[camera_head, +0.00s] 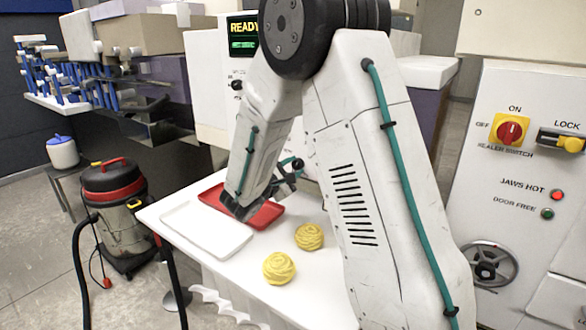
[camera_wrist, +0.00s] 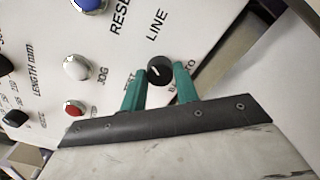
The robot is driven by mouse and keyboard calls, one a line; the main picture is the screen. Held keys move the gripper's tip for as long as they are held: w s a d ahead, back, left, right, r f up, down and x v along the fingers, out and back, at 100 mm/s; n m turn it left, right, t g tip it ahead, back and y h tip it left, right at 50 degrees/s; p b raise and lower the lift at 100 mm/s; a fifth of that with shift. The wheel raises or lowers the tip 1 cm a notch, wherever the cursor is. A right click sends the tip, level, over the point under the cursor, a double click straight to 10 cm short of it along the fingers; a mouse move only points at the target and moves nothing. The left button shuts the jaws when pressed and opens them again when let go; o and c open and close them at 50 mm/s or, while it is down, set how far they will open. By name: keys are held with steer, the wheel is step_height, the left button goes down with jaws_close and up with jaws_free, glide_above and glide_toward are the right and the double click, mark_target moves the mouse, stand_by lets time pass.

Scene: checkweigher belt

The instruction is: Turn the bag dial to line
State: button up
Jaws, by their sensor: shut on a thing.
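In the wrist view a small round black dial (camera_wrist: 159,69) sits on a white panel, with a short pale mark on its face. The word LINE is printed above it; a label at its lower left and one at its lower right are partly covered by my fingers. My gripper (camera_wrist: 161,77) has its two teal fingers on either side of the dial, shut on it. In the head view my arm hides the dial and most of the panel; part of my gripper (camera_head: 291,172) shows beside the forearm.
Near the dial are a white JOG button (camera_wrist: 77,67), a red button (camera_wrist: 75,108) and a blue button (camera_wrist: 88,4). Below my arm a white table holds a red tray (camera_head: 266,216), a white tray (camera_head: 205,236) and two yellow bundles (camera_head: 279,268). A vacuum cleaner (camera_head: 115,215) stands left.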

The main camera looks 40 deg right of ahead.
stand_by(0.4)
steer(key=o, duration=1)
steer(key=shift+c, duration=0.2)
steer(key=shift+a, duration=0.1)
steer(key=v, duration=0.7)
steer(key=shift+a, duration=0.3)
